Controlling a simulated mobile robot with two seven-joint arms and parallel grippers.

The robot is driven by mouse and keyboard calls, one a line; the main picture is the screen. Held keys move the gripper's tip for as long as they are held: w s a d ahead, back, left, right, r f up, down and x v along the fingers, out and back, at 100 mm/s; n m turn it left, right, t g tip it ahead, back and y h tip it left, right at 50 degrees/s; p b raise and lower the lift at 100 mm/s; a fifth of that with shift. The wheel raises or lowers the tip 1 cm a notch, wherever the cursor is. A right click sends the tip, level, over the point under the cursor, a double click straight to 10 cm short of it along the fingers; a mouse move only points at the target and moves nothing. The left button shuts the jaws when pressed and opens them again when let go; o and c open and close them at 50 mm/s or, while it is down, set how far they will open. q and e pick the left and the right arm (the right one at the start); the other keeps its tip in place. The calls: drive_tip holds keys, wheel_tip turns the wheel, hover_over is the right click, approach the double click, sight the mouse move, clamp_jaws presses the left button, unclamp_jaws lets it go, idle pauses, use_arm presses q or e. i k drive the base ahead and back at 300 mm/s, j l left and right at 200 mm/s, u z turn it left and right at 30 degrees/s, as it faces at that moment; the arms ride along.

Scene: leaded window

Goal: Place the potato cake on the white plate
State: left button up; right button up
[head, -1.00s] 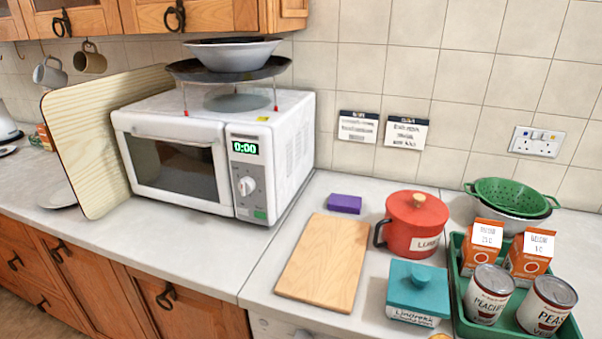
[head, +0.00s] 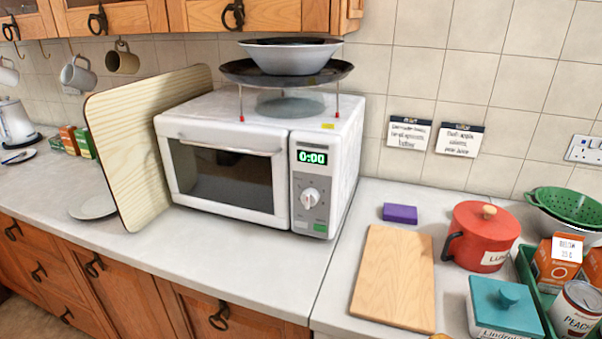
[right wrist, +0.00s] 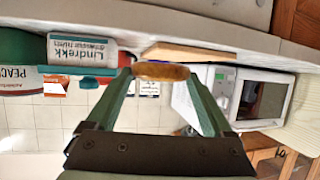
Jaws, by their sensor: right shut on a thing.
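The potato cake (right wrist: 160,72) is a golden-brown oval held between the fingertips of my right gripper (right wrist: 161,74) in the right wrist view. The gripper is shut on it. In the head view only a small golden edge shows at the bottom, near the wooden board. A white plate (head: 93,207) lies on the counter at the left in the head view, partly behind a leaning pale wooden board (head: 140,150). Its visible part looks empty. My left gripper is in neither view.
A white microwave (head: 250,160) stands right of the leaning board, with a rack and bowls on top. A flat chopping board (head: 394,280), red pot (head: 480,240), teal box (head: 503,303) and green tray (head: 527,265) crowd the right. Counter in front of the microwave is clear.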

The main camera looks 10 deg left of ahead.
sight(103, 203)
drive_tip(key=i+j, duration=0.1)
drive_tip(key=j, duration=0.55)
drive_tip(key=i+j, duration=0.1)
drive_tip(key=j, duration=1.15)
drive_tip(key=i+j, duration=0.15)
drive_tip(key=j, duration=0.5)
drive_tip(key=i+j, duration=0.1)
drive_tip(key=j, duration=2.95)
